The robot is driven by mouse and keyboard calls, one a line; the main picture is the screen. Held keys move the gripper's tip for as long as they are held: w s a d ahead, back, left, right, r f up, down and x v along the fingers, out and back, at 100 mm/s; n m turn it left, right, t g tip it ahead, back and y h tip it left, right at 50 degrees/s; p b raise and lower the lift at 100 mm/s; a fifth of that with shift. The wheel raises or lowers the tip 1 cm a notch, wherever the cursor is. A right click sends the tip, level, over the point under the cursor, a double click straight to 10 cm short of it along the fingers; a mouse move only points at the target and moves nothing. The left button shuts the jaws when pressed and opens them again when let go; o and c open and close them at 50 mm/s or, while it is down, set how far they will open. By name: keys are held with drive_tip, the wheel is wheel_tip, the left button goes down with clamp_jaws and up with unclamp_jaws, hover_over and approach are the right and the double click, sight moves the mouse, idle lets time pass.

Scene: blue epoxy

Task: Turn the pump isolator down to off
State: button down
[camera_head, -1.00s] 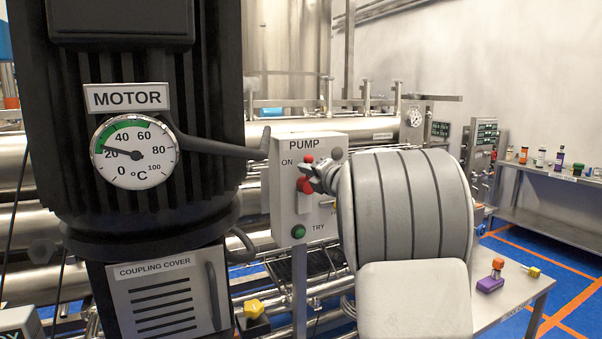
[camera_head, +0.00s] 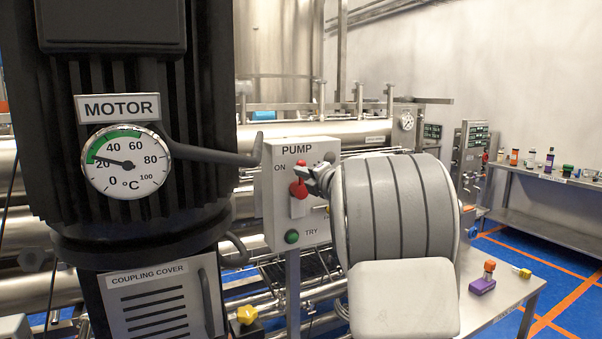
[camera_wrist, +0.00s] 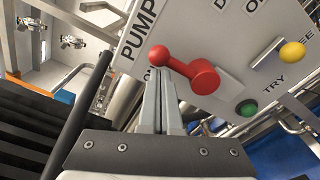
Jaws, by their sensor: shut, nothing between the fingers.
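The pump isolator is a red lever on the grey PUMP panel (camera_head: 270,215). Its red hub (camera_head: 298,188) sits mid-panel, and its ball end points up near the ON mark. In the wrist view, turned sideways, the ball knob (camera_wrist: 159,55) and hub (camera_wrist: 203,77) both show. My gripper (camera_head: 305,172) reaches in from the right and covers part of the lever. Its fingers (camera_wrist: 163,75) are shut together and empty, their tips close by the lever arm between ball and hub. I cannot tell whether they touch it.
A green TRY button (camera_head: 291,237) lies low on the panel and shows in the wrist view (camera_wrist: 247,108), with a yellow button (camera_wrist: 292,52). A black motor (camera_head: 140,200) with a gauge stands at left. A steel table (camera_head: 505,310) is at lower right.

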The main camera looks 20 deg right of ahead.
drive_tip(key=shift+d+r+m, duration=0.1)
drive_tip(key=shift+d+m, duration=0.1)
drive_tip(key=shift+m, duration=0.2)
drive_tip(key=d+f+m+t+p, duration=0.1)
drive_tip(key=d+f+m+p, duration=0.3)
drive_tip(key=m, duration=1.1)
drive_tip(key=d, duration=0.3)
drive_tip(key=shift+w+d+f+h, duration=0.15)
drive_tip(key=shift+d+f+h, duration=0.05)
drive_tip(key=shift+f+h, duration=0.1)
drive_tip(key=shift+f, duration=0.1)
idle(0.4)
